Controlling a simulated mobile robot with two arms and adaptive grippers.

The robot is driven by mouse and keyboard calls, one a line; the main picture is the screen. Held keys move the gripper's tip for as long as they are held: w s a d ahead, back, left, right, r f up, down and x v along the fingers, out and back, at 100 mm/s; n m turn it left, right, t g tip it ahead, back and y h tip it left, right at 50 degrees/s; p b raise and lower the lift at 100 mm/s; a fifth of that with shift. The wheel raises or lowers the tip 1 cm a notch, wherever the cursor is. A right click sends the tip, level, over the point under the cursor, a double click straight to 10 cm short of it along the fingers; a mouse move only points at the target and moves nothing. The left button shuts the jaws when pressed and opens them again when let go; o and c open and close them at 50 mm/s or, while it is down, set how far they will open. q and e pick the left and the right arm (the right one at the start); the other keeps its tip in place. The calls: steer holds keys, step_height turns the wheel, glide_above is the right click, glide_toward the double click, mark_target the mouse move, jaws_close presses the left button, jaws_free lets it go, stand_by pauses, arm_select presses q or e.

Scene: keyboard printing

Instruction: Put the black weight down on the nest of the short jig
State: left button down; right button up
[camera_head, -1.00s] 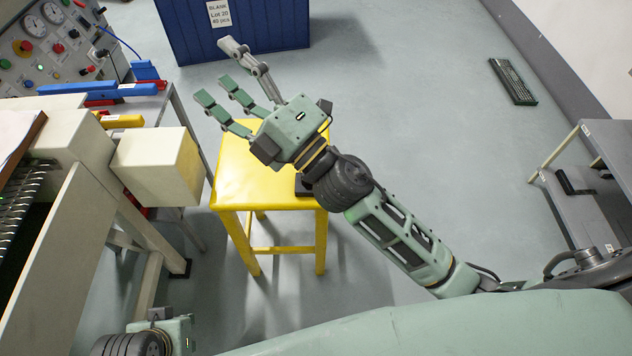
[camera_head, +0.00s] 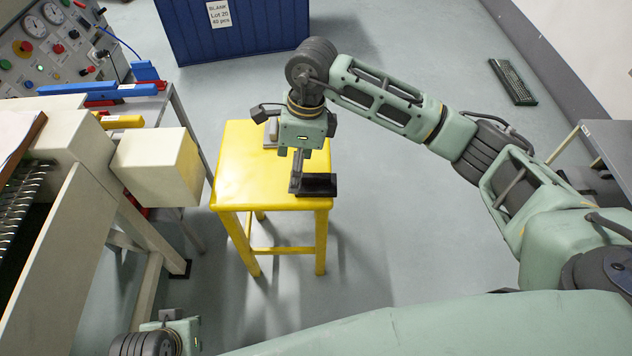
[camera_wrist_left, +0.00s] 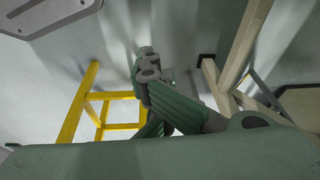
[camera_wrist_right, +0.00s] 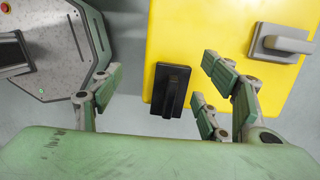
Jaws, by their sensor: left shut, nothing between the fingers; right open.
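The black weight (camera_head: 317,186), a dark flat block, lies on the front right edge of the yellow stool (camera_head: 235,185). In the right wrist view the weight (camera_wrist_right: 175,76) shows a raised handle. My right gripper (camera_wrist_right: 145,95) is open above the stool, pointing down. The weight lies between its spread fingers in that view; I cannot tell whether any finger touches it. In the left wrist view my left gripper (camera_wrist_left: 150,72) is shut and empty, away from the stool. I cannot tell which thing is the short jig, and no nest is clearly visible.
A grey handled block (camera_wrist_right: 282,42) is also on the stool. A cream machine (camera_head: 155,165) stands left of it. Blue (camera_head: 125,91) and yellow (camera_head: 122,121) bars lie on a rack behind. A blue bin (camera_head: 265,30) stands at the back. The floor right of the stool is clear.

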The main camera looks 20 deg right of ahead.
mark_target(316, 175)
steer(key=shift+h, duration=0.9)
steer(key=d, duration=0.2)
steer(key=w+d, duration=0.1)
steer(key=d, duration=0.1)
steer(key=shift+d+r, duration=0.1)
steer(key=shift+r, duration=0.25)
steer(key=shift+w+d+f, duration=0.1)
steer(key=shift+d+f, duration=0.15)
steer(key=shift+d, duration=0.05)
steer(key=f, duration=0.4)
steer(key=f+b, duration=0.1)
steer(key=f, duration=0.1)
steer(key=shift+s+f, duration=0.25)
steer(key=shift+s, duration=0.15)
steer(key=shift+f, duration=0.4)
arm_select(q)
steer(key=v, duration=0.4)
steer(key=shift+w+r, duration=0.15)
arm_select(e)
jaws_close()
steer(key=shift+w+r, duration=0.15)
